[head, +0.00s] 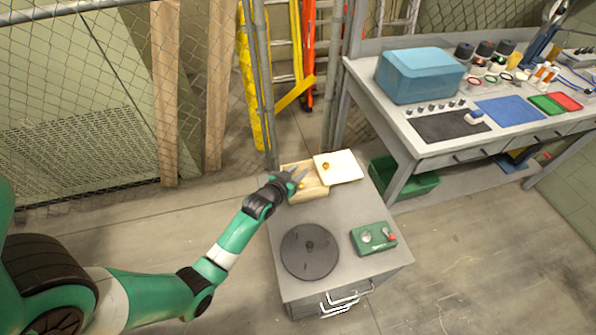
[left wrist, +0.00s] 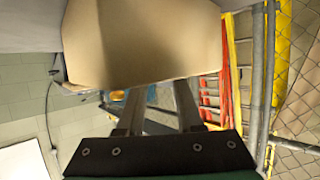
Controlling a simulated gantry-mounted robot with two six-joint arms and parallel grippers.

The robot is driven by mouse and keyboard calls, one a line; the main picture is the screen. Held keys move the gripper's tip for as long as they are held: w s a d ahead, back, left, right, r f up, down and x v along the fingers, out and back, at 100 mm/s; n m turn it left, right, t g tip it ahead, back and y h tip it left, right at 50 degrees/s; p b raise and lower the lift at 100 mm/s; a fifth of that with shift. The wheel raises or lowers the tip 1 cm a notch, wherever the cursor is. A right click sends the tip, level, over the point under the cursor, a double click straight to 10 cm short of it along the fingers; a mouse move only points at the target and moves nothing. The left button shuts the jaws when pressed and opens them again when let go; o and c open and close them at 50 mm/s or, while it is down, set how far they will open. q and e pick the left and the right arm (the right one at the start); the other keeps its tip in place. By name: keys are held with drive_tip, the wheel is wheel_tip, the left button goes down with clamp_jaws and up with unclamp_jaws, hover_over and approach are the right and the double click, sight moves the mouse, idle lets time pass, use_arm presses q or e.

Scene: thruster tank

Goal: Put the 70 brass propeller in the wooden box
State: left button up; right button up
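The wooden box (head: 312,193) stands open at the back left of the grey cabinet top. My left gripper (head: 298,174) is over the box with its fingers apart. In the left wrist view the two fingers (left wrist: 158,105) are spread, and I see no propeller between them. A pale wooden surface, apparently the box (left wrist: 140,45), fills the upper part of that view. A small brass piece (head: 302,184) shows at the box, just below the fingers. Another brass piece (head: 326,166) lies on the cream panel beside the box. No size marking is readable on either. My right gripper is not in view.
The cream panel (head: 346,168) lies against the box's right side. A dark round disc (head: 310,262) and a green gauge unit (head: 366,246) sit nearer on the cabinet top (head: 345,215). A workbench with a blue bin (head: 420,78) stands at right; a mesh fence is behind.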

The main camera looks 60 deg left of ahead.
use_arm(q)
drive_tip(key=shift+o, duration=1.1)
drive_tip(key=shift+r, duration=0.15)
drive_tip(key=s+r+p, duration=0.1)
drive_tip(key=s+d+r+p, duration=0.1)
drive_tip(key=p, duration=0.1)
drive_tip(key=shift+s+d+r, duration=0.15)
drive_tip(key=shift+d+r, duration=0.15)
drive_tip(key=p+v, duration=0.2)
drive_tip(key=v, duration=0.6)
drive_tip(key=shift+s+d, duration=0.3)
drive_tip(key=shift+s, duration=0.1)
drive_tip(key=shift+f, duration=0.1)
